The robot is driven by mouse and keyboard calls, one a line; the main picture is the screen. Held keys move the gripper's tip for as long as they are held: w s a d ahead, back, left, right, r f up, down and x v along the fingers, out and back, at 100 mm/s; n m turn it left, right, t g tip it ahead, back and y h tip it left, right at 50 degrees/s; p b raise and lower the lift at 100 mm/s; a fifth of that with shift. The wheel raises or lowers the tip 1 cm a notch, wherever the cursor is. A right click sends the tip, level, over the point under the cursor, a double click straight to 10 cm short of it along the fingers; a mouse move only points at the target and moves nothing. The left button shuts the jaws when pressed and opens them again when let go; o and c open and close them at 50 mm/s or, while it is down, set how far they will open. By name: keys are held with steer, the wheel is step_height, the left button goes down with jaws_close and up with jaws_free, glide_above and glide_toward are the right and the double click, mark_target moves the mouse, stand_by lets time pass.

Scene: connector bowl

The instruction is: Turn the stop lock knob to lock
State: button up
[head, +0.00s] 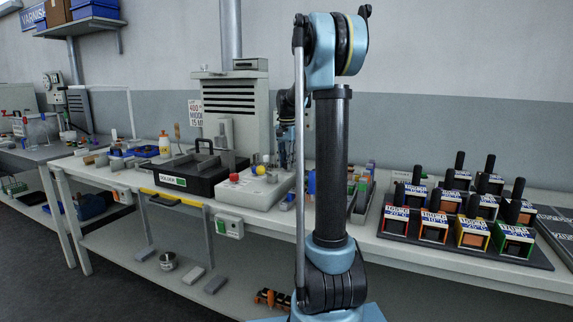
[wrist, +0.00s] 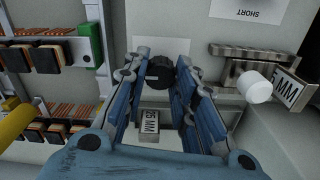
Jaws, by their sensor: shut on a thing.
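In the wrist view, a round black knob (wrist: 160,74) sits on a pale surface between the two blue fingers of my gripper (wrist: 160,66). The fingertips are closed on the knob's left and right sides. It appears to be the stop lock knob; a small light mark shows on its left, but I cannot read its lock setting. A grey block marked "25 MM" (wrist: 149,125) shows between the fingers, nearer the palm. In the head view my arm stands in front of the bench, and the gripper's fingers and the knob cannot be made out.
The wrist view shows a white round knob (wrist: 255,87) and a notched metal bar (wrist: 232,52) at right. Racks of black and copper pieces (wrist: 45,55) and a yellow cylinder (wrist: 17,122) are at left. In the head view, handled blocks (head: 467,221) fill the bench's right.

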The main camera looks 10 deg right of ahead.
steer(key=shift+w, duration=0.1)
steer(key=o, duration=1.1)
steer(key=shift+r, duration=0.15)
step_height(320, 180, up, 12)
steer(key=shift+f, duration=0.15)
